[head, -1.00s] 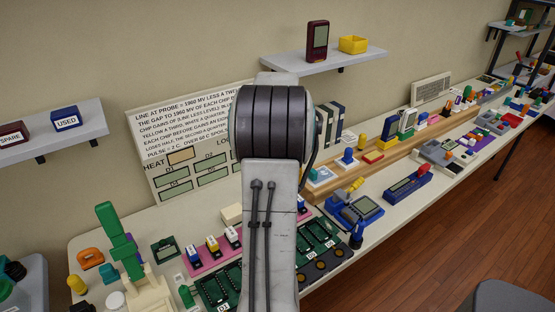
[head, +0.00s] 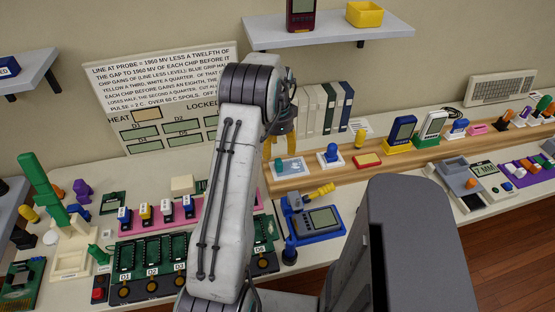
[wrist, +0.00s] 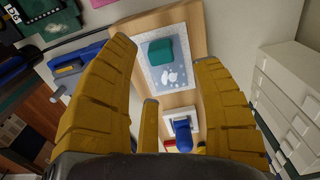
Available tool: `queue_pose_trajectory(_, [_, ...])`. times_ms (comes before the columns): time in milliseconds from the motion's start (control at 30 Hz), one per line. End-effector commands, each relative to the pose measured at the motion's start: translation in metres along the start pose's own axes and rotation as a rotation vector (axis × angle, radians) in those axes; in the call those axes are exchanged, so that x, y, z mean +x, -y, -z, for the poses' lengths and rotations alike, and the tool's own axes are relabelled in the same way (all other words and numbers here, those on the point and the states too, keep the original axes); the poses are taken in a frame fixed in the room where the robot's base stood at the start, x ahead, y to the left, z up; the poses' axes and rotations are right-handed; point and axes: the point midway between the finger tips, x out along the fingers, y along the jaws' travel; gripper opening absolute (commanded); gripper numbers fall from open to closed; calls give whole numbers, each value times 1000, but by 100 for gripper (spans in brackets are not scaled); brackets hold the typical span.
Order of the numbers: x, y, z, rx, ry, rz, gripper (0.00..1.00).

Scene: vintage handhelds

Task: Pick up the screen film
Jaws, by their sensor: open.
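The screen film looks to be the pale, patterned sheet (head: 282,172) with a teal grip block (head: 291,161), lying on the wooden ledge in the head view. In the wrist view the sheet (wrist: 186,84) has a light border and white marks, and its teal block (wrist: 160,52) stands at the upper part. My gripper (head: 279,150) is above the sheet, with yellow fingers spread. In the wrist view my gripper (wrist: 167,48) is open, its fingers to either side of the sheet and nothing between them held. I cannot tell the exact height gap.
A blue-knobbed white block (head: 331,154) stands just right of the sheet, with a red and yellow block (head: 367,161) beyond. Upright binders (head: 325,108) stand behind. A blue handheld holder (head: 316,219) sits in front, and a shelf (head: 325,32) hangs above.

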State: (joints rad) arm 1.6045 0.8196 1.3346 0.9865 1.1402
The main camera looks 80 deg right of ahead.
Motion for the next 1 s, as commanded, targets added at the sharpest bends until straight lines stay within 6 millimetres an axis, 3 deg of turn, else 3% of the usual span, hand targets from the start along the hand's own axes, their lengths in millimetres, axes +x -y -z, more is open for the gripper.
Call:
queue_pose_trajectory(367, [27,-1,4,13,1,-3,60])
queue_pose_trajectory(700, [65,-2,4,12,1,-3,60])
queue_pose_trajectory(1000, [75,-2,4,12,0,-1,60])
